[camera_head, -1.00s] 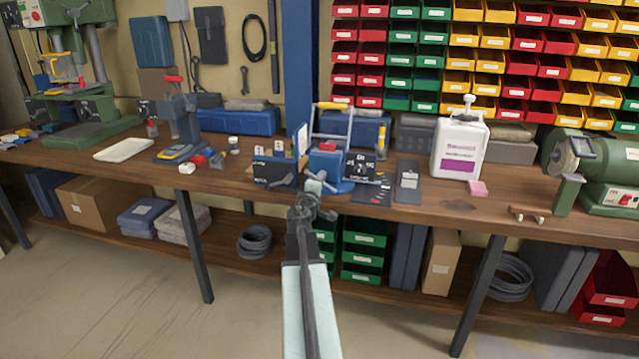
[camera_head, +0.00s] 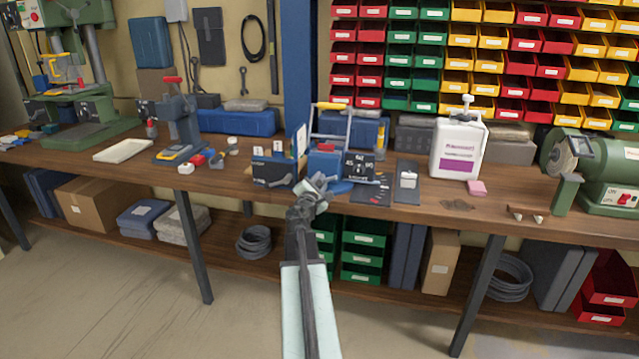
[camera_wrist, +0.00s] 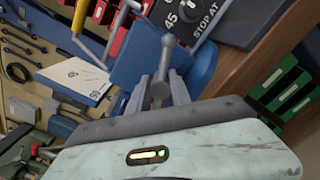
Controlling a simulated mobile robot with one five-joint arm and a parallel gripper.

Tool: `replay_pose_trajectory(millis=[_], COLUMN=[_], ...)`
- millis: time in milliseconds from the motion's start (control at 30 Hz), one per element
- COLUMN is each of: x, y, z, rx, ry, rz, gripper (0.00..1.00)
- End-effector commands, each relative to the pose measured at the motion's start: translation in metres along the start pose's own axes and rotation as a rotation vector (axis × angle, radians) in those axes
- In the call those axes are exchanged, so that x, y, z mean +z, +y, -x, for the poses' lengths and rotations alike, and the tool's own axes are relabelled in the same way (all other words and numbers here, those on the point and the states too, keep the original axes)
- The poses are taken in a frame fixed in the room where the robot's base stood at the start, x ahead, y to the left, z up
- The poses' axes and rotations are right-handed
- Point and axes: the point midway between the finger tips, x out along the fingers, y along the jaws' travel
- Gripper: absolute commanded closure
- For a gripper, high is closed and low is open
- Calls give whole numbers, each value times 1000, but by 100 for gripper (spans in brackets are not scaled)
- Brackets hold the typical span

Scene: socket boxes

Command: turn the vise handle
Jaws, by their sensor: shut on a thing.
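The blue vise (camera_head: 324,160) stands near the front edge of the bench, left of a dark plate (camera_head: 358,167) with white marks. In the wrist view the blue vise body (camera_wrist: 140,62) is behind the handle, and the plate (camera_wrist: 205,15) reads "45" and "STOP AT". The vise handle (camera_wrist: 166,48) is a grey bar with a ball end, tilted slightly in that view. My gripper (camera_head: 316,187) is at the front of the vise. In the wrist view my gripper (camera_wrist: 162,94) is shut on the handle around its thicker grey part. The handle's lower end is hidden.
A dark block (camera_head: 272,170) stands close left of the vise. The wooden bench front (camera_head: 430,212) is mostly clear there.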

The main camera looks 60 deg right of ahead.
Motion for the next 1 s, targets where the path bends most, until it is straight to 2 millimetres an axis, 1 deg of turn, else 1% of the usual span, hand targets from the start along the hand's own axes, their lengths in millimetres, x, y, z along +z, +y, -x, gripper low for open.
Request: replay_pose_trajectory(millis=[200,400,967,1000], x=[-1,-1,-2,-2], y=[1,1,2,2], z=[-1,-1,0,0], rx=[3,3,5,5], ry=[2,2,4,4], rz=[123,186,210,210], gripper=[100,100,100,64])
